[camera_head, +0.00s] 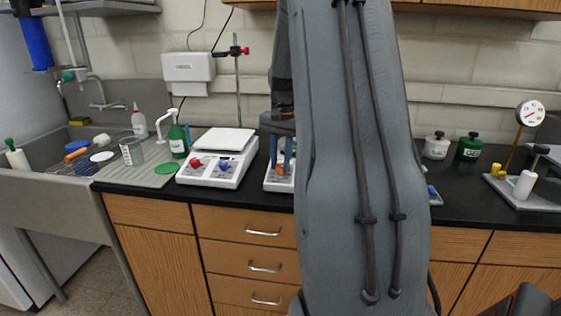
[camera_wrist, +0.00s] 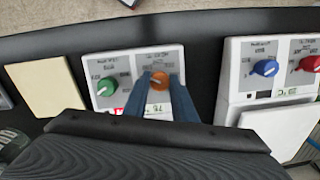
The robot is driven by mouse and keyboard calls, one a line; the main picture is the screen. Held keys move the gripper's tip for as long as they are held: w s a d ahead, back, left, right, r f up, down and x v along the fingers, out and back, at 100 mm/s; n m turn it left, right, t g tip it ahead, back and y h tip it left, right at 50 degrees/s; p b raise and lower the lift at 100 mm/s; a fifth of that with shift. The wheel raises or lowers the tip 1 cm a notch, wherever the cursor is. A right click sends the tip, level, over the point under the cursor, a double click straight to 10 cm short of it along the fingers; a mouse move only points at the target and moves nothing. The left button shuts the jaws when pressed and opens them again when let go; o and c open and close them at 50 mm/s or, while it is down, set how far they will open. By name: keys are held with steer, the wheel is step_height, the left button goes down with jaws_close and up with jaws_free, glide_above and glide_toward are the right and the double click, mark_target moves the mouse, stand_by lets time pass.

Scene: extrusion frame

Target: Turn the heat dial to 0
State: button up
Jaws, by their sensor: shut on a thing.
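My gripper (camera_wrist: 160,82) has two blue fingers shut on an orange dial (camera_wrist: 159,80), one finger on each side of it. The dial is on the sloped front panel of a white device (camera_wrist: 128,62). A green dial (camera_wrist: 107,87) sits on the same panel, to the left. The panel lettering is too small to read, so I cannot tell the dial's setting. A small display with green digits is partly hidden by a finger. In the head view my gripper (camera_head: 281,166) is at the device, most of which my arm hides.
A second white device (camera_head: 222,155) with red and blue dials stands close beside it; it also shows in the wrist view (camera_wrist: 240,85). A sink (camera_head: 60,175) is at the left.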

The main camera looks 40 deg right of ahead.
steer(key=n+p, duration=0.1)
steer(key=n, duration=0.1)
steer(key=n+g+p, duration=0.1)
steer(key=n+p, duration=0.1)
steer(key=n, duration=0.1)
steer(key=shift+w+r+n+h, duration=0.1)
steer(key=shift+n+h, duration=0.2)
steer(key=n+h+p, duration=0.1)
steer(key=n, duration=0.4)
steer(key=shift+a+n+p, duration=0.1)
steer(key=shift+n+p, duration=0.2)
steer(key=shift+p, duration=0.1)
steer(key=shift+w+n, duration=0.1)
steer(key=shift+n, duration=0.2)
steer(key=o, duration=1)
steer(key=shift+o, duration=0.2)
step_height(320, 180, up, 8)
steer(key=a+b, duration=0.1)
steer(key=b, duration=0.1)
steer(key=shift+w+a+f, duration=0.15)
steer(key=shift+w+f, duration=0.05)
